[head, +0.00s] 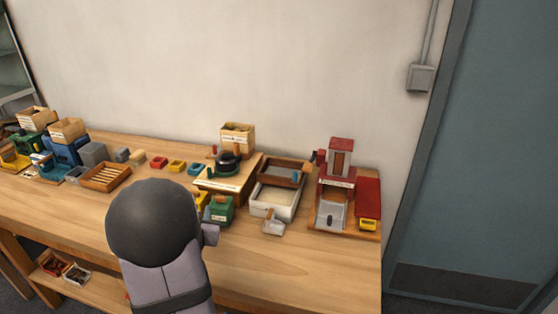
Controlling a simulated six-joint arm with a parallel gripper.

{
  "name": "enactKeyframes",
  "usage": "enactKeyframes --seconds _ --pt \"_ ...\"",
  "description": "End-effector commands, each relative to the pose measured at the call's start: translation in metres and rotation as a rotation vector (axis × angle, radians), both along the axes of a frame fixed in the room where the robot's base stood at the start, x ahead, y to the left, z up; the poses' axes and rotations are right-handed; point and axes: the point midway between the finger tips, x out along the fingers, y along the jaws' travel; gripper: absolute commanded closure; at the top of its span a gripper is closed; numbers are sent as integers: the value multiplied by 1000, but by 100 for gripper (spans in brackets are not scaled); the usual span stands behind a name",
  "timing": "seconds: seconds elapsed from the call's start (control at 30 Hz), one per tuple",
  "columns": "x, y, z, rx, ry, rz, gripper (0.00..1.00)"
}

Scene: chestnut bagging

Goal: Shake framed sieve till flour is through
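The framed sieve (291,162) looks like a dark brown wooden frame, right of the table's middle. It sits at the back of a white tray (259,211) with a pale, flour-like surface inside. Whether flour lies in the sieve is too small to tell. My arm's large dark joint fills the lower left foreground, with a small grey part jutting out at its right, left of the tray and apart from it. My gripper's fingers are hidden behind my arm, and I see nothing held.
A grey scoop (273,228) lies in front of the tray. A red-roofed device (341,145) stands right, near the table's right edge. A wooden stand with a dark round part (228,163) and a green box (220,212) are left. The front right of the wooden table (310,270) is clear.

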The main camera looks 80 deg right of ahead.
Motion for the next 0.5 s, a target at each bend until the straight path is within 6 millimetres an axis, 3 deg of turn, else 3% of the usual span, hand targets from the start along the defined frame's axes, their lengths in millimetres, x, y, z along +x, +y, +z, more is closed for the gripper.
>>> enactKeyframes --seconds 0.03,0.1,0.3,0.5 --pt "-24 -14 11 -15 -37 -76 69" --pt "-54 -29 21 -42 -86 -169 69" --pt "-136 -56 47 -132 -202 -399 69" --pt "-160 -96 34 -212 -144 -372 69"
